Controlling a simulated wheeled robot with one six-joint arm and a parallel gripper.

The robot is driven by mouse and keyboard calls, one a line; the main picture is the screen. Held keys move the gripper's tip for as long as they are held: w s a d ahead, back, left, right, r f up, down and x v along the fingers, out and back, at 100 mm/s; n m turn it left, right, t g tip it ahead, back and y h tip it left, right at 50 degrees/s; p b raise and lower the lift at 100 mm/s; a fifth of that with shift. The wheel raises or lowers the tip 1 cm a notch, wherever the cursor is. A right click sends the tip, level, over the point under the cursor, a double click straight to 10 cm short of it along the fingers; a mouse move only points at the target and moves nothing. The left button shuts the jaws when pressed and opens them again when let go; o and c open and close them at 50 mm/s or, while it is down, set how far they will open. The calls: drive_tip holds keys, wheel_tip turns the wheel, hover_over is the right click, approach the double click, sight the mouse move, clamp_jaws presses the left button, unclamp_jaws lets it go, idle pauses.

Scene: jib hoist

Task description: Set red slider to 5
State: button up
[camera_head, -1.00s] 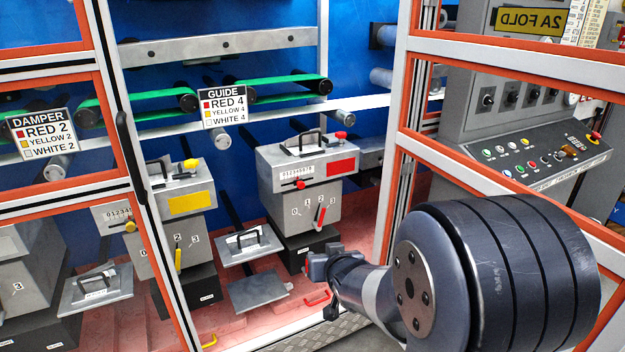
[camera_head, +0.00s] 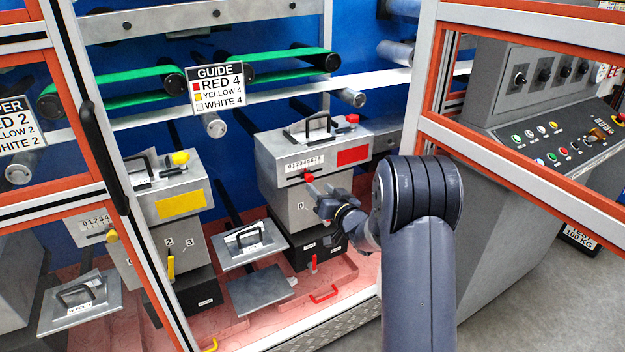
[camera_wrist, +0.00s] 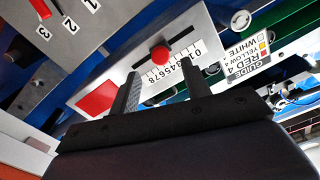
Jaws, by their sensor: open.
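The red slider (camera_head: 308,177) is a round red knob below a number scale on the front of the grey box with the red label. The wrist view also shows the red slider (camera_wrist: 160,55), near the middle of its 0–8 scale (camera_wrist: 175,61); the exact number is unclear. My gripper (camera_head: 318,197) is just in front of that box, close below the knob. In the wrist view my open gripper (camera_wrist: 161,76) has one finger on each side of the knob's line, with the knob beyond the tips and apparently untouched.
A sign (camera_head: 217,88) reads GUIDE, RED 4, YELLOW 4, WHITE 4. A yellow-labelled box (camera_head: 182,204) stands to the left. The orange-edged door frame (camera_head: 520,160) and control console (camera_head: 560,130) are at right. A red handle (camera_head: 323,294) lies low in front.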

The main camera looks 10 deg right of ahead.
sight(311, 179)
drive_tip(key=shift+p+x, duration=0.3)
drive_tip(key=shift+x, duration=2.5)
drive_tip(key=shift+c, duration=0.6)
clamp_jaws()
